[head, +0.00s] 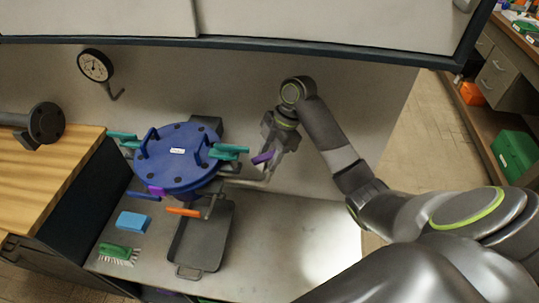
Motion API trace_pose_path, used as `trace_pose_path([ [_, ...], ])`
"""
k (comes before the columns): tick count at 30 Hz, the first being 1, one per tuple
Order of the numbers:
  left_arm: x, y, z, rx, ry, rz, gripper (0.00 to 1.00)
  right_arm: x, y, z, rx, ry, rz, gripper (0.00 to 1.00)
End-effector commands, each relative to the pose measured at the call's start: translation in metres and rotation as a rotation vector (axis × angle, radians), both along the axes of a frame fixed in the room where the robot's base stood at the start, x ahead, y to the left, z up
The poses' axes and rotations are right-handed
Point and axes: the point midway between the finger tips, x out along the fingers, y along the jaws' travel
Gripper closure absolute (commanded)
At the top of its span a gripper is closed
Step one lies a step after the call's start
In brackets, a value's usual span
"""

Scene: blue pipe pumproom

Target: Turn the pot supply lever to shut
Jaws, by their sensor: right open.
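A round blue flange plate (178,172) with a small white label stands over the counter, with coloured levers around it. Teal levers (228,150) show at its right and upper left. A purple lever (155,191) and an orange lever (184,212) show at its front. Another purple lever end (262,158) is at the right, close to my right gripper (272,158). My right gripper is open and points down; I cannot tell whether it touches this lever. No readable label shows which lever is the pot supply. My left gripper is out of view.
A dark pan (201,243) sits on the counter below the orange lever. A blue sponge (134,221) and green brush (120,252) lie left of it. A gauge (95,66) is on the wall. The counter's right side (310,220) is clear.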

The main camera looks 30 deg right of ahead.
Motion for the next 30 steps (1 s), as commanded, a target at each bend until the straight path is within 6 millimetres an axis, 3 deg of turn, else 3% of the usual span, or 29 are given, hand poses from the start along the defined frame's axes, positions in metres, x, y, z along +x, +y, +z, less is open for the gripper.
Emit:
trace_pose_path([
  [2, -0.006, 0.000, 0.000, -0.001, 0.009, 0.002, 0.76, 0.000, 0.000, 0.000, 0.000, 0.000, 0.000, 0.61],
  [11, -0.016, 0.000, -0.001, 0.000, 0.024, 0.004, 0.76, 0.000, 0.000, 0.000, 0.000, 0.001, 0.000, 1.00],
  [20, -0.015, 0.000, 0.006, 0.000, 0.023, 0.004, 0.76, -0.001, 0.000, 0.002, 0.000, 0.002, -0.033, 1.00],
  [30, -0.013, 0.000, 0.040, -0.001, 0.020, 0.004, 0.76, -0.001, 0.000, 0.005, 0.001, 0.003, -0.245, 1.00],
])
